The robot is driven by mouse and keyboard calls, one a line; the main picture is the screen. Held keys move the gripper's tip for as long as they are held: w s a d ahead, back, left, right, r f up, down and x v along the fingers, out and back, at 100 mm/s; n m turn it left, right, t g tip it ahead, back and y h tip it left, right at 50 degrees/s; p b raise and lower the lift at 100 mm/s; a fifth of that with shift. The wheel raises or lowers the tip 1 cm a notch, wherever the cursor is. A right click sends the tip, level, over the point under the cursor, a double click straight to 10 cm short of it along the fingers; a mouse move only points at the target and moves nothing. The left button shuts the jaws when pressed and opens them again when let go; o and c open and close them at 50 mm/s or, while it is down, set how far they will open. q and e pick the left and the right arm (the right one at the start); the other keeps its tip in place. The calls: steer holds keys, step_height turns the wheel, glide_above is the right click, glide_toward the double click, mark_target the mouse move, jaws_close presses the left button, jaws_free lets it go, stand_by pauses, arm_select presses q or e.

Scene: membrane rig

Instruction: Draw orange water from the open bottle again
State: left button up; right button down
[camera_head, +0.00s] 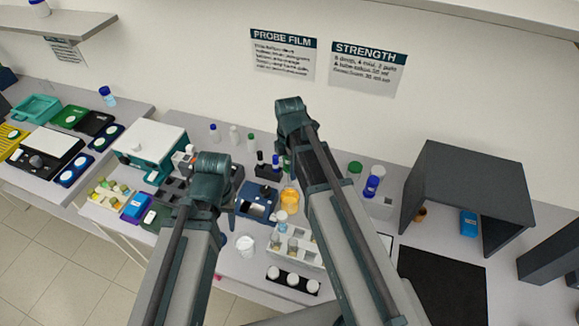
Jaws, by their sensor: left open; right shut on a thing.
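An orange container (289,199), which looks like the orange water bottle, stands mid-bench, just left of my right arm. Its mouth is too small to make out. My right arm rises in front of the bench and bends at the top. It covers its own gripper, and what that gripper holds is hidden. My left arm bends over the bench to the left of the orange container. A narrow dark part beside its elbow seems to be my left gripper (233,203). It is open, apart from the orange container, and mostly hidden.
A white cup (245,246) and a white rack (301,247) with small vials stand near the front. A dark strip with white caps (292,282) lies before them. A blue device (257,202) sits left of the orange container. A grey hood (466,179) stands right.

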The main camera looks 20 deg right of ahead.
mark_target(290, 183)
steer(key=shift+f+b, duration=3.3)
steer(key=shift+f, duration=0.35)
steer(key=c, duration=1)
jaws_free()
jaws_close()
steer(key=shift+f+b, duration=0.25)
steer(key=shift+b, duration=0.05)
steer(key=shift+f+b, duration=0.7)
steer(key=shift+s+f, duration=0.1)
steer(key=shift+f, duration=0.1)
